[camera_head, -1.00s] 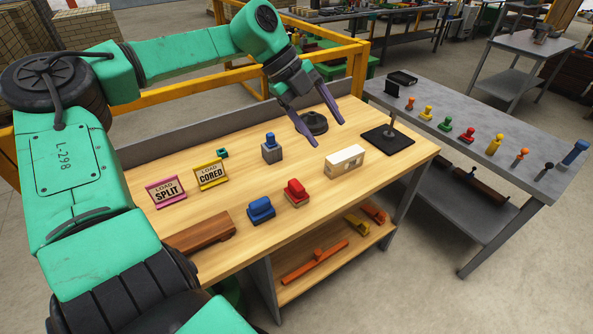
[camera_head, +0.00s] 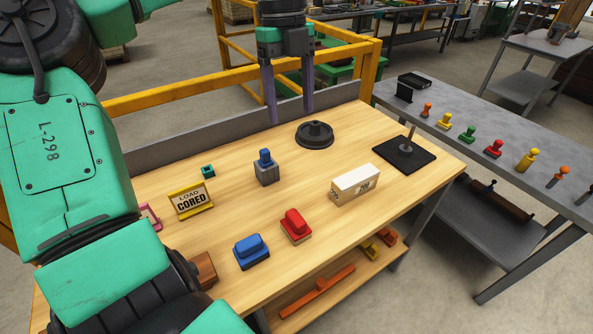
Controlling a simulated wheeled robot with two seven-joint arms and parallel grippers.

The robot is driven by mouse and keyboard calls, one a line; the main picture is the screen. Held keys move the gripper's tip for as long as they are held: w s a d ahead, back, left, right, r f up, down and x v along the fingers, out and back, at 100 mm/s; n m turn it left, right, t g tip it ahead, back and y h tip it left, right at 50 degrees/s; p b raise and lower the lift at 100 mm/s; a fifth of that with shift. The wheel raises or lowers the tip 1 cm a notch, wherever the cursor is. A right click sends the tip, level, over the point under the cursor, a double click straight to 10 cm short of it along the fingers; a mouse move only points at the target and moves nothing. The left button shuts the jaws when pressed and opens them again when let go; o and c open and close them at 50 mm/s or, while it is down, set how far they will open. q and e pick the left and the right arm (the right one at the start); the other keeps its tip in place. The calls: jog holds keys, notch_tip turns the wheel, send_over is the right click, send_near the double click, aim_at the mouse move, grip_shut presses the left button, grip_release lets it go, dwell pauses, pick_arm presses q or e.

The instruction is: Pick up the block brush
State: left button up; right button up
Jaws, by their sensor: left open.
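Two block-shaped things with raised grips lie near the front of the wooden table: a red one on a tan base (camera_head: 296,226) and a blue one on a dark base (camera_head: 252,251). I cannot tell for certain which is the block brush. A grey block with a blue knob (camera_head: 266,168) stands farther back. My left gripper (camera_head: 290,108) is open and empty, with its purple fingers pointing down over the table's back edge. It is behind the grey block and well apart from the red and blue things. My right gripper is not in view.
A black round base (camera_head: 315,134) stands near my left fingers. A white block (camera_head: 355,185) and a black plate with an upright rod (camera_head: 404,154) are to the right. A grey side table (camera_head: 480,120) holds several coloured tools.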

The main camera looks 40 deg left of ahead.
pick_arm(q)
notch_tip(320, 180, down, 4)
jog(key=s+d+b, duration=0.1)
jog(key=b, duration=1.4)
send_near(296, 217)
jog(key=f, duration=0.7)
jog(key=d+f, duration=0.1)
jog(key=f, duration=0.2)
jog(key=shift+s+f, duration=0.1)
jog(key=shift+f, duration=0.05)
grip_shut()
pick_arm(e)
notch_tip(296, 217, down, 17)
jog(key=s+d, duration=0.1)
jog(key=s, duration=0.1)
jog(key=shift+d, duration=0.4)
